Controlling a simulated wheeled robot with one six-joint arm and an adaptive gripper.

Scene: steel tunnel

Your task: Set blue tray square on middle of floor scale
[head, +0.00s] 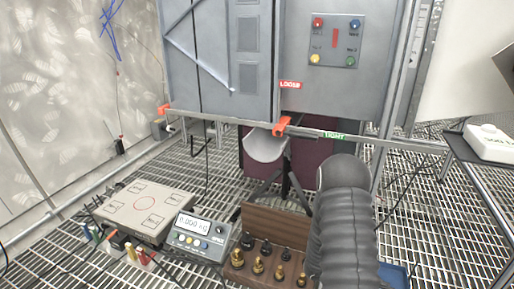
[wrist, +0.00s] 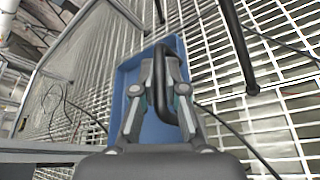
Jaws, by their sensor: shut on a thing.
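The floor scale (head: 118,213) is a flat, light grey plate with a red circle in its middle and marked boxes around it, at the lower left of the head view. Its top is bare. The blue tray (head: 394,276) shows only in part at the lower right of the head view, behind my sleeved arm. In the wrist view the blue tray (wrist: 125,80) lies beyond my fingers, over the grating. My gripper (wrist: 166,60) is shut on the tray's black handle (wrist: 159,84). My fingers are hidden in the head view.
The scale's display box (head: 200,236) stands right of the plate. A wooden rack (head: 246,217) of brass and black weights stands between it and my arm. Small bottles (head: 133,252) stand in front of the scale. A grey cabinet (head: 225,60) rises behind. Cables cross the grating.

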